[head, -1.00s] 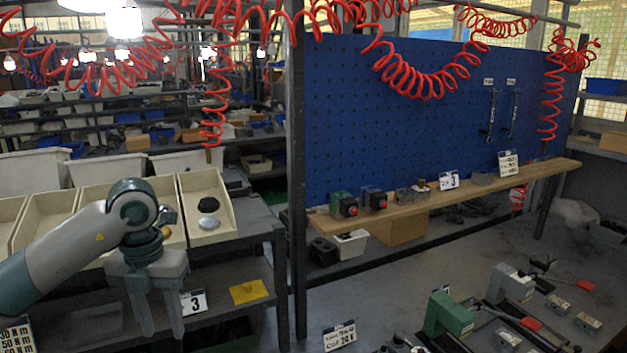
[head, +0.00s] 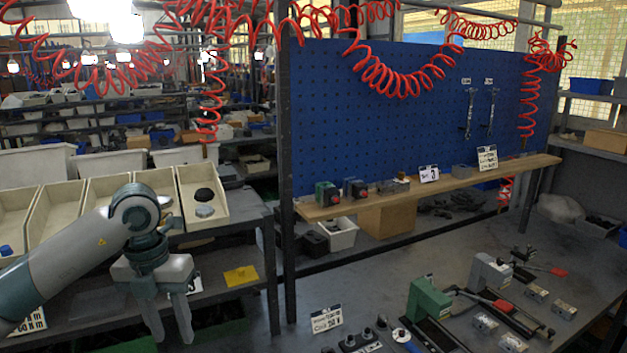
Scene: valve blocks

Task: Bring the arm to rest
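My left arm comes in from the left in the head view. Its gripper (head: 171,322) points down in front of the shelf with the cream bins. Its two fingers stand apart with nothing visible between them. My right gripper is not in view.
Cream bins (head: 203,212) stand on the left shelf, one holding dark and grey round parts. A yellow card (head: 241,275) lies below. The workbench (head: 400,262) at right carries a green vise (head: 428,299), a grey vise (head: 490,272) and several metal blocks (head: 537,294). A blue pegboard (head: 390,125) stands behind.

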